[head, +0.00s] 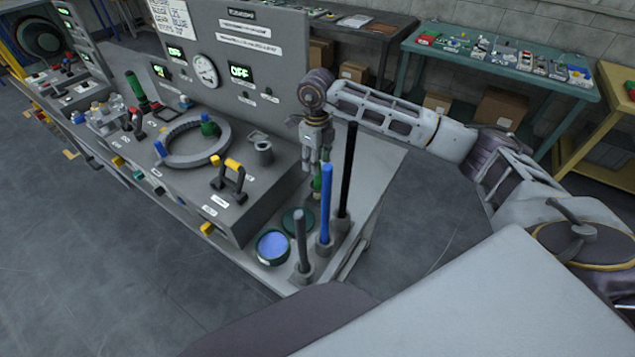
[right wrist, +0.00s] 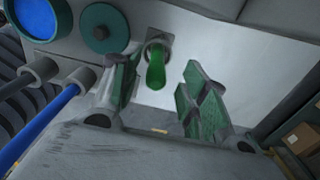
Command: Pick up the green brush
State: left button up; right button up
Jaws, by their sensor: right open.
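The green brush (right wrist: 156,72) stands in a small grey holder at the table's right end, seen in the right wrist view. In the head view only part of the green brush (head: 316,183) shows, just below my right gripper (head: 318,152). My right gripper is open and points down over it. In the right wrist view the brush appears between the two green-padded fingers of my right gripper (right wrist: 160,76), with a gap on both sides. I cannot tell how far above or around the handle the fingertips are. My left gripper is not in view.
A grey rod (head: 301,238), a blue rod (head: 326,205) and a black rod (head: 347,170) stand upright close to the gripper. A dish with blue contents (head: 273,247) and a green disc (head: 298,221) lie nearby. A console with a ring (head: 192,160) is to the left.

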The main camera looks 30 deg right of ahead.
aim_at(318, 181)
jog(key=shift+f, duration=0.15)
jog(key=shift+s+f, duration=0.2)
jog(key=shift+f, duration=0.4)
notch_tip(318, 181, down, 3)
jog(key=shift+s+r+p, duration=0.15)
jog(key=shift+r+p, duration=0.05)
jog(key=shift+p, duration=0.35)
jog(key=shift+f, duration=0.5)
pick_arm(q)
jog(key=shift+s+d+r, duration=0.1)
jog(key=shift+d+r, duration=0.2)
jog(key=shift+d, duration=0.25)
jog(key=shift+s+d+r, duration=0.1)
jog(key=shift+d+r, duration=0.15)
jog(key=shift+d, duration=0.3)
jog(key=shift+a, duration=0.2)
